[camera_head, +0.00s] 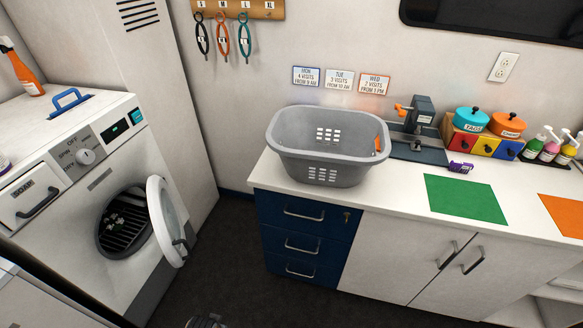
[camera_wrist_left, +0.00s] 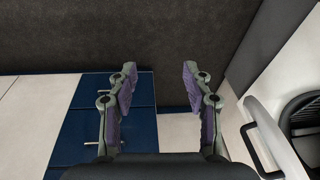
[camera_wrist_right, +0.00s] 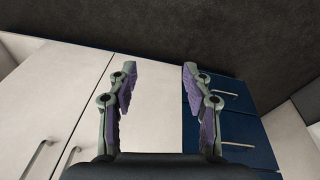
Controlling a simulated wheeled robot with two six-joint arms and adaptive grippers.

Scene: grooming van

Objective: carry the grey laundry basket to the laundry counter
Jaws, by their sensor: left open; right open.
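The grey laundry basket (camera_head: 325,150) stands upright on the left end of the white counter (camera_head: 400,205), above blue drawers. It has slotted walls and a wide rim; no laundry shows inside it. My left gripper (camera_wrist_left: 159,78) is open and empty in the left wrist view, with the blue drawers and the dark floor beyond it. A small part of a gripper (camera_head: 206,322) shows at the bottom edge of the head view. My right gripper (camera_wrist_right: 159,75) is open and empty in front of the white cupboard doors. Neither gripper touches the basket.
A washing machine (camera_head: 75,165) stands at left with its round door (camera_head: 168,222) swung open. Right of the basket are a dark stand (camera_head: 420,120), coloured drawers with pots, bottles (camera_head: 550,145), a purple item (camera_head: 460,167) and a green mat (camera_head: 465,199). Dark floor (camera_head: 230,260) lies clear between.

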